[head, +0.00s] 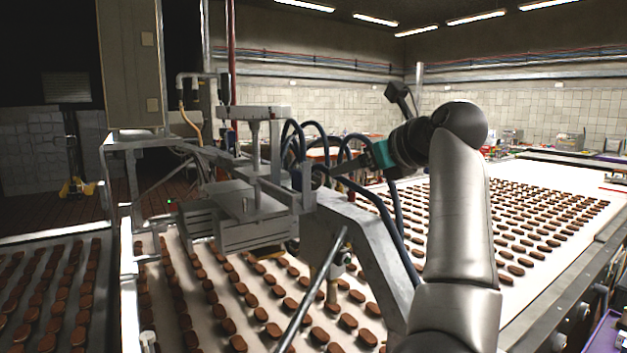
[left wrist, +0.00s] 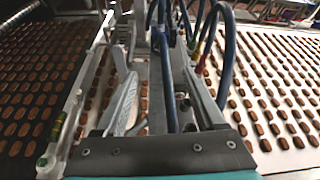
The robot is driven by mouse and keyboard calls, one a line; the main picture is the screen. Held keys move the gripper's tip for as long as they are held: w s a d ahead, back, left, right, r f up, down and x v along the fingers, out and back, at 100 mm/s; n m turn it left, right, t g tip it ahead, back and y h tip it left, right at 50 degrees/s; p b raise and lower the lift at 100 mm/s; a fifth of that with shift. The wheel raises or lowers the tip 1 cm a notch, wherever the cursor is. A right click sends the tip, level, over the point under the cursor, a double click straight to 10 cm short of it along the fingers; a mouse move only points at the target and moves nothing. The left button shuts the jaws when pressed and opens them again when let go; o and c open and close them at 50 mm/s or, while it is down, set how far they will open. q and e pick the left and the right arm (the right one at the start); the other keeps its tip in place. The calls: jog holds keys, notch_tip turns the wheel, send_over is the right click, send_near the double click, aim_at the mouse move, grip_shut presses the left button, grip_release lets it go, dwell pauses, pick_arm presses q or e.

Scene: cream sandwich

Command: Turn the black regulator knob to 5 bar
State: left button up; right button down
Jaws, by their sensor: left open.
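I cannot make out the black regulator knob for certain in either view. A small dark fitting (head: 225,84) sits on a pipe at the upper left of the machine in the head view; whether it is the regulator I cannot tell. My left gripper (head: 335,170), with a teal band behind it, points left in among the machine's blue hoses. Its fingertips are partly hidden by the hoses and metal frame. It is open and I see nothing held in it. In the left wrist view the machine's metal frame and hoses fill the middle. My right gripper is not in view.
The grey metal depositing machine (head: 240,205) stands over a white conveyor (head: 415,190) with rows of brown biscuits. Blue hoses (left wrist: 228,50) loop close around my left gripper. A darker biscuit belt (head: 55,251) runs at the left. Free air lies above the right conveyor.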

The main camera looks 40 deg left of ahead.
aim_at(316, 181)
pick_arm(q)
jog(key=shift+w+a+f, duration=0.2)
jog(key=shift+a, duration=0.05)
jog(key=p+x, duration=0.3)
jog(key=x, duration=0.9)
jog(key=shift+a+f, duration=0.2)
jog(key=shift+a, duration=0.05)
jog(key=shift+p+x, duration=0.4)
jog(key=shift+x, duration=0.45)
jog(key=shift+c, duration=0.4)
grip_shut()
